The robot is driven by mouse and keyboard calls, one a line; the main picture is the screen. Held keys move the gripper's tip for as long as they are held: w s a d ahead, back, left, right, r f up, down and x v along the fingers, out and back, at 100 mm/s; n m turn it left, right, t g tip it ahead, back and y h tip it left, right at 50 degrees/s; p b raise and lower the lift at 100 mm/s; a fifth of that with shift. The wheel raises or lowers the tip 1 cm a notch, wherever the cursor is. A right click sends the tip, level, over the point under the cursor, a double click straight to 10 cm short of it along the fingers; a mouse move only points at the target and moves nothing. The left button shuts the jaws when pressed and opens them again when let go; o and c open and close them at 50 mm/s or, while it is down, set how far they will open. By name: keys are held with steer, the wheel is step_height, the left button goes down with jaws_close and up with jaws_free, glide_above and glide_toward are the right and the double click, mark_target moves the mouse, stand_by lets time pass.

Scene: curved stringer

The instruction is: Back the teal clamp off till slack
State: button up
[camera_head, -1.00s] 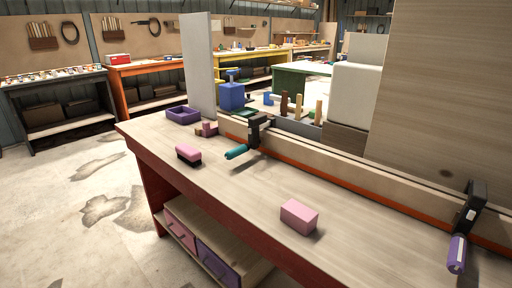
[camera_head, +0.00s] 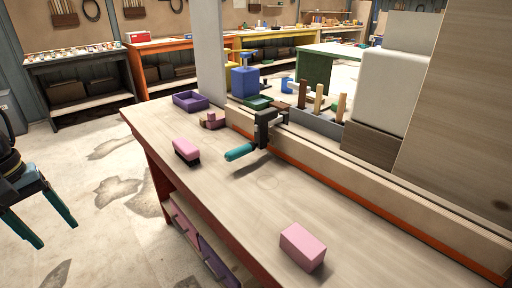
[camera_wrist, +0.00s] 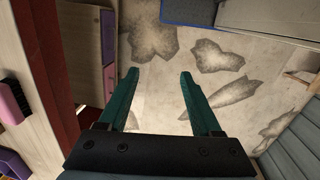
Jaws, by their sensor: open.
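The teal clamp is a dark clamp body (camera_head: 264,128) with a teal handle (camera_head: 239,152). It sits on the long curved wooden stringer (camera_head: 335,180) on the bench, its handle pointing left toward the bench's near edge. My gripper (camera_head: 52,224) is at the far left in the head view, off the bench and well apart from the clamp. In the wrist view my gripper (camera_wrist: 161,80) has two teal fingers spread apart with only stained floor between them. The clamp is not in the wrist view.
On the bench (camera_head: 215,195) lie a pink-and-black brush (camera_head: 186,151), a pink block (camera_head: 302,247), a purple tray (camera_head: 190,101) and a small mauve piece (camera_head: 212,121). A grey bin with upright handles (camera_head: 318,122) stands behind the stringer. Floor left of the bench is clear.

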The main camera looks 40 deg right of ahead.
steer(key=s+d+f+n+g+h, duration=0.25)
steer(key=s+d+g, duration=0.2)
steer(key=d, duration=0.45)
steer(key=n+t+h, duration=0.4)
steer(key=n+h, duration=1)
steer(key=n, duration=0.1)
glide_toward(257, 144)
steer(key=d, duration=0.1)
steer(key=d+p, duration=0.1)
steer(key=d, duration=0.1)
steer(key=d+p, duration=0.1)
steer(key=d, duration=0.1)
steer(key=shift+w+f, duration=0.15)
steer(key=shift+f, duration=0.2)
steer(key=shift+a, duration=0.1)
steer(key=shift+c, duration=0.4)
jaws_close()
